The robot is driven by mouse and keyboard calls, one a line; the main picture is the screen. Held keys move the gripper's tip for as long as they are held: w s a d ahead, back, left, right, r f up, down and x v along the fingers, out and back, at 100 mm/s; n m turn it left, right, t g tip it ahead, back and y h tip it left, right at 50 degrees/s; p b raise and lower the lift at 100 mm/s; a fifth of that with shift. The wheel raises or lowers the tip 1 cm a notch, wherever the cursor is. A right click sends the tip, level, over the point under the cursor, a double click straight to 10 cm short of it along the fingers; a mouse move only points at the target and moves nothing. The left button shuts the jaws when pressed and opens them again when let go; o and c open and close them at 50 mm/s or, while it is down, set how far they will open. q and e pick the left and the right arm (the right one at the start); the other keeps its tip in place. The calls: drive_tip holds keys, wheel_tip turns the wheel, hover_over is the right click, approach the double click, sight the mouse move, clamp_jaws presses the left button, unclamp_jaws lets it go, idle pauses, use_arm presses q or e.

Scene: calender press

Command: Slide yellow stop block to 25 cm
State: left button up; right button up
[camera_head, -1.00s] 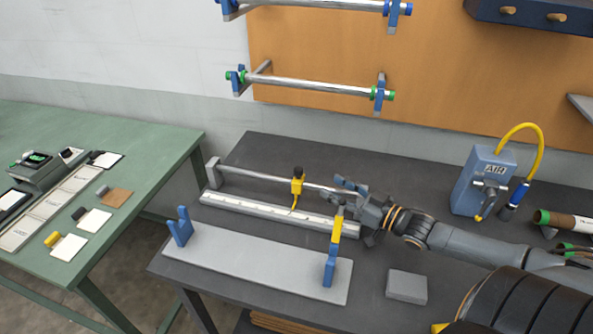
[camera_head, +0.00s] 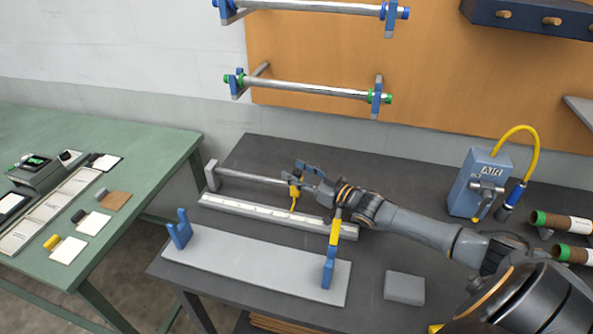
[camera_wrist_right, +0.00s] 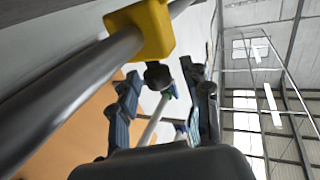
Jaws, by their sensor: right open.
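The yellow stop block (camera_head: 294,191) sits on a metal rod (camera_head: 245,177) above a pale graduated scale (camera_head: 262,212). A thin yellow pointer reaches down from it toward the scale; the scale's numbers are too small to read. My right gripper (camera_head: 299,172) is at the block and covers its top. In the wrist view the yellow block (camera_wrist_right: 146,30) is at the top on the rod (camera_wrist_right: 60,100). Its dark round knob (camera_wrist_right: 158,75) shows between the open fingers of my right gripper (camera_wrist_right: 165,100). Contact cannot be told. My left gripper is out of view.
A grey block (camera_head: 404,288) lies to the right. A blue AIR unit (camera_head: 480,185) stands behind my right arm.

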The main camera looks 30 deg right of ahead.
drive_tip(key=shift+w, duration=0.2)
clamp_jaws()
drive_tip(key=shift+w+a, duration=0.2)
unclamp_jaws()
drive_tip(key=shift+s, duration=0.1)
drive_tip(key=v, duration=1.2)
idle(0.4)
